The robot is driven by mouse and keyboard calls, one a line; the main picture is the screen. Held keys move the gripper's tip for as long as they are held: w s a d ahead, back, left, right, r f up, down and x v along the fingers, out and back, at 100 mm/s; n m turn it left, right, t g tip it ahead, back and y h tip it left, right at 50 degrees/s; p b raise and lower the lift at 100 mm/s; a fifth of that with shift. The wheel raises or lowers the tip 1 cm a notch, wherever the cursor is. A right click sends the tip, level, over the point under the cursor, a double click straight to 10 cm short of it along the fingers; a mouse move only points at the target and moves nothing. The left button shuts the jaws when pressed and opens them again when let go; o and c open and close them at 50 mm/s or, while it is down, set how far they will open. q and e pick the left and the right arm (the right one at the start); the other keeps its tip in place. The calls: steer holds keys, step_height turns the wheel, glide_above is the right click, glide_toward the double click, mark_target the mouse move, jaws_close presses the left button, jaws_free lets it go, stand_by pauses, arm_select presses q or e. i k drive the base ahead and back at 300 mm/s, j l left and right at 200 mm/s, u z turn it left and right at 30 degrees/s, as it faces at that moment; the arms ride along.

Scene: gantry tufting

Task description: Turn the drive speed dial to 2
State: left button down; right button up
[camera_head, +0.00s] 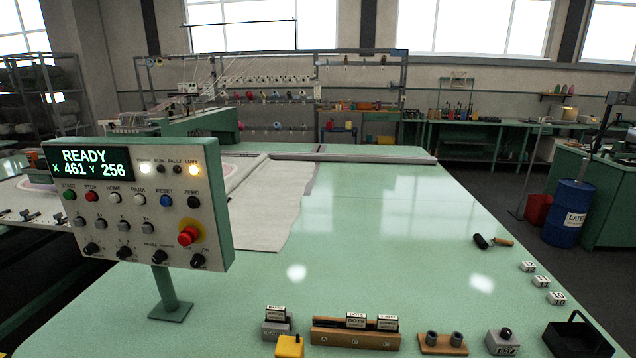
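A control panel (136,204) stands on a post at the left of the green table. Its display (90,163) reads READY, X 461 Y 256. Along its lower edge are several black knobs: one at the left (92,249), one beside it (124,252), a third (159,257), and one at the right (198,260) below the red mushroom button (188,235). Their labels and settings are too small to read, so I cannot tell which is the drive speed dial. Neither of my grippers shows in this view.
The green table (400,225) is largely clear in the middle. Along its front edge stand a wooden block holder (355,338), a yellow block (289,346), a small knob box (502,343) and a black tray (580,340). White cloth (270,215) lies behind the panel.

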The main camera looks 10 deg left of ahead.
mark_target(93, 248)
steer(key=u, duration=1.3)
